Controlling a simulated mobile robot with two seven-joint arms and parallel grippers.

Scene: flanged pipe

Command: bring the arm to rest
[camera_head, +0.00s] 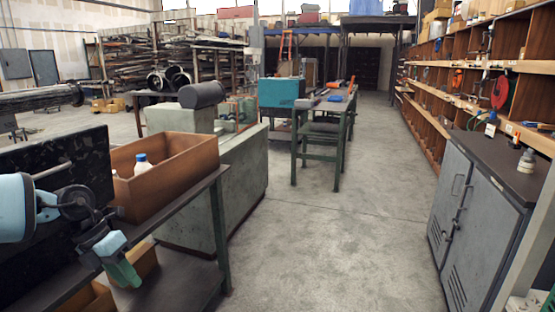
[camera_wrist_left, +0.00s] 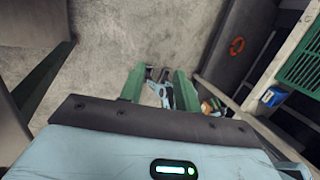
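My left gripper (camera_head: 118,264) hangs over the left bench in the head view, tilted downward, beside the dark front part of the bench. In the left wrist view its two green fingers (camera_wrist_left: 159,84) stand apart, with floor and a small pale blue shape showing between them. I cannot tell what that shape is, but nothing is clearly gripped. My right gripper does not show in either view.
An open wooden box (camera_head: 175,165) with a blue-capped white bottle (camera_head: 142,165) stands close to my left arm. A grey cabinet (camera_head: 480,225) stands at the right. A green-legged worktable (camera_head: 325,130) is ahead. The concrete floor (camera_head: 330,240) between them is clear.

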